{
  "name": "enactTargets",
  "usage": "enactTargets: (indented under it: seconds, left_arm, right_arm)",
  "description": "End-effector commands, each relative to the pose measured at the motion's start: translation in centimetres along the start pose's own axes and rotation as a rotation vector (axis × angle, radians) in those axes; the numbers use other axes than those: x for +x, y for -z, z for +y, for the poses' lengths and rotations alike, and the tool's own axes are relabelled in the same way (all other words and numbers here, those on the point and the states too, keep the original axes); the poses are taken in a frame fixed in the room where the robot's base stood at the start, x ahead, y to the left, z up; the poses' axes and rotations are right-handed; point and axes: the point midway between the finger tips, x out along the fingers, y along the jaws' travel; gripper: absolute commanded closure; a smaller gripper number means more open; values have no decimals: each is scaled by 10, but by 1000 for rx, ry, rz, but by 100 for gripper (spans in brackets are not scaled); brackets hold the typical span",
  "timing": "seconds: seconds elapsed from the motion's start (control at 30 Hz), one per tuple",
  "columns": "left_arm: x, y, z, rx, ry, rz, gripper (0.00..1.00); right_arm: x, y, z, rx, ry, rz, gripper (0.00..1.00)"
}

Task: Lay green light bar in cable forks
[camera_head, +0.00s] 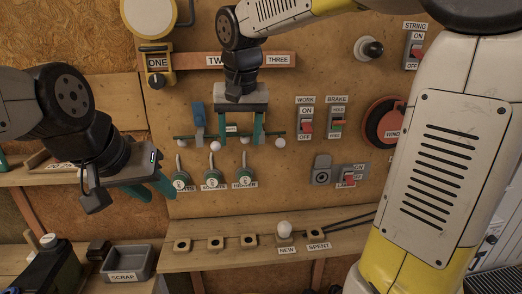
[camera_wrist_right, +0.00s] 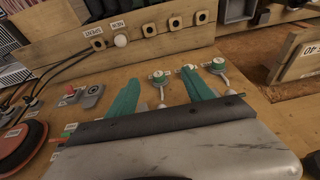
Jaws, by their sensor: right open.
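The green light bar (camera_head: 185,137) runs level across the board in the head view, with several white bulbs along it. My right gripper (camera_head: 240,142) comes down from above; its green fingers are apart and overlap the middle of the bar. I cannot tell whether they touch it. In the right wrist view the open fingers (camera_wrist_right: 162,92) point toward the switches, and most of the bar is hidden. A blue upright piece (camera_head: 198,115) stands at the bar's left part; whether it is a cable fork is unclear. My left gripper (camera_head: 158,186) hangs at the left, its finger gap unclear.
Several green-based toggle switches (camera_head: 213,180) sit just below the bar. WORK (camera_head: 305,127) and BRAKE (camera_head: 336,125) switches and a red wheel (camera_head: 385,123) are to the right. A shelf (camera_head: 215,262) with sockets and one bulb (camera_head: 284,228) is below. A SCRAP tray (camera_head: 128,264) stands lower left.

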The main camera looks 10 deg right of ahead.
Motion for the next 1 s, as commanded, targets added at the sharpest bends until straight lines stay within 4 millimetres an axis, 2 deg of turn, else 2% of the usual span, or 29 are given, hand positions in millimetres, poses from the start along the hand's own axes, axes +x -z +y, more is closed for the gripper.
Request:
enactTargets:
  seconds: [0.03,0.2,0.3,0.4,0.5,0.67,1.0]
  left_arm:
    - [0,0,0,0,0,0,64]
    - [0,0,0,0,0,0,64]
    - [0,0,0,0,0,0,64]
    - [0,0,0,0,0,0,64]
    - [0,0,0,0,0,0,64]
    - [0,0,0,0,0,0,64]
    - [0,0,0,0,0,0,64]
  right_arm:
    - [-7,-12,20,7,20,16,40]
    - [-18,-68,73,-4,97,93,40]
    - [-18,-102,94,-10,127,149,40]
    - [-15,-129,106,-15,142,201,40]
    - [-11,-147,113,-21,148,237,40]
    - [-7,-158,116,-25,150,262,40]
    - [-7,-158,116,-26,150,262,40]
